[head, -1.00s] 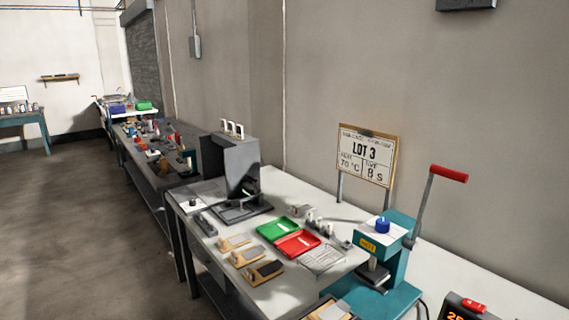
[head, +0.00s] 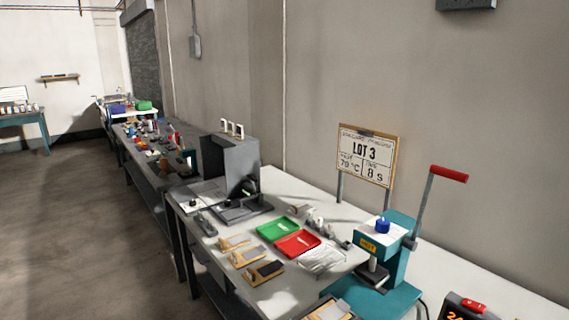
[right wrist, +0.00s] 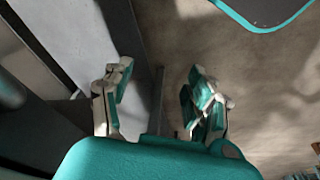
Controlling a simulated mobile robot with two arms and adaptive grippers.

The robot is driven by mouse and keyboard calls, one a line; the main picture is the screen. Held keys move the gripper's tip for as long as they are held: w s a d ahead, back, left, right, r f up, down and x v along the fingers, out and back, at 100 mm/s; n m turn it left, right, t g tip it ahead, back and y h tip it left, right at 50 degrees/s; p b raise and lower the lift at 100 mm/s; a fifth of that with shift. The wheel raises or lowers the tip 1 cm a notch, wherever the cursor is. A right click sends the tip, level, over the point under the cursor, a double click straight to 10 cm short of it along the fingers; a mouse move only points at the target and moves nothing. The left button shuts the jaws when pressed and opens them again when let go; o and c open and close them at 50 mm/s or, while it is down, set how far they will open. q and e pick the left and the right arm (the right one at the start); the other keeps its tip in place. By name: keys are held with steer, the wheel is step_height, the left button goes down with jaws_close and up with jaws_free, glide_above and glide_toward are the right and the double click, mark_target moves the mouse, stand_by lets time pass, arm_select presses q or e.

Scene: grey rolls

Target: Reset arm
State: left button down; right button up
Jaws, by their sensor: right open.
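My right gripper (right wrist: 160,100) shows in the right wrist view with its two fingers spread apart. Nothing is between the fingers. Behind them are brown floor and a dark vertical bar, with a pale surface to the left. Neither of my grippers shows in the head view.
In the head view a long white table (head: 455,265) runs along the wall. It bears a teal press (head: 397,255) with a red-handled lever, a green tray (head: 277,230), a red tray (head: 297,244) and a sign reading LOT 3 (head: 367,155). Open floor (head: 70,220) lies to the left.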

steer(key=s+f+g, duration=0.1)
steer(key=s+f, duration=0.2)
steer(key=f, duration=0.4)
steer(key=s+f, duration=0.3)
steer(key=f, duration=0.5)
steer(key=s+d+f, duration=0.3)
steer(key=s+f, duration=0.6)
steer(key=s, duration=0.4)
steer(key=shift+s+d+f+g, duration=0.15)
steer(key=shift+f+g, duration=0.1)
steer(key=shift+g, duration=0.15)
